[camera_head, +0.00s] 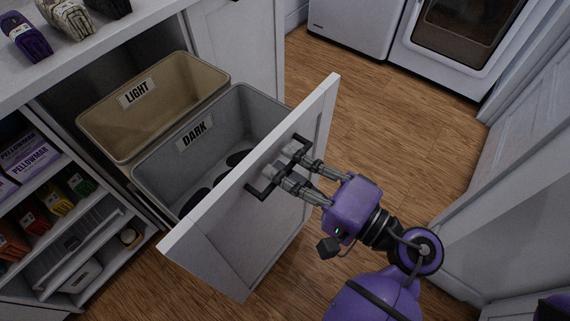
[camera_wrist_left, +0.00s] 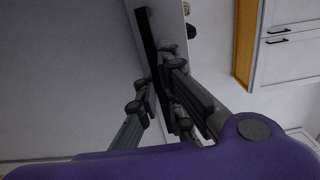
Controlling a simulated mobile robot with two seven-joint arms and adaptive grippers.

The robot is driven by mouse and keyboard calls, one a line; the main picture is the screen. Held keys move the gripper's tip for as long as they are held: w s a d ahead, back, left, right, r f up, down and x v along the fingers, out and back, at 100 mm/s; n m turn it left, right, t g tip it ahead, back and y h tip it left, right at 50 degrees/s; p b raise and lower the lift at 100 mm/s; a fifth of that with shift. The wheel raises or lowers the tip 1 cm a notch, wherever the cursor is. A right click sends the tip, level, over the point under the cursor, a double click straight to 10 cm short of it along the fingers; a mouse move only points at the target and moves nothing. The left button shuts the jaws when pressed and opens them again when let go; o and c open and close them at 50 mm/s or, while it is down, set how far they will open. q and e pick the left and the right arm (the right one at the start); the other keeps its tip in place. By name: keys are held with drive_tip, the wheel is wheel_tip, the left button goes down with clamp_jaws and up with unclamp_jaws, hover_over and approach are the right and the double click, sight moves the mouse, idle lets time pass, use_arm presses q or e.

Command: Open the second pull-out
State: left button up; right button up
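The pull-out (camera_head: 225,233) stands well out from the cabinet, with a white front and a dark bar handle (camera_head: 257,191). It holds a beige bin labelled LIGHT (camera_head: 110,135) at the back and a grey bin labelled DARK (camera_head: 155,168) nearer the front. My left gripper (camera_head: 281,160) is at the handle, its fingers reaching past the bar. In the left wrist view, the handle (camera_wrist_left: 146,30) passes between the fingers. The fingers look apart, but how firmly they hold the bar is unclear. My right gripper is not in view.
Open shelves with boxes (camera_head: 30,160) and colored packets lie at the left. Folded items (camera_head: 25,38) are on the counter above. White appliances (camera_head: 455,45) stand at the back, and a white door (camera_head: 525,150) is at the right. Wooden floor (camera_head: 395,130) is clear between them.

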use_arm(q)
drive_tip(key=o, duration=0.4)
drive_tip(key=v, duration=1.2)
drive_tip(key=shift+f, duration=0.1)
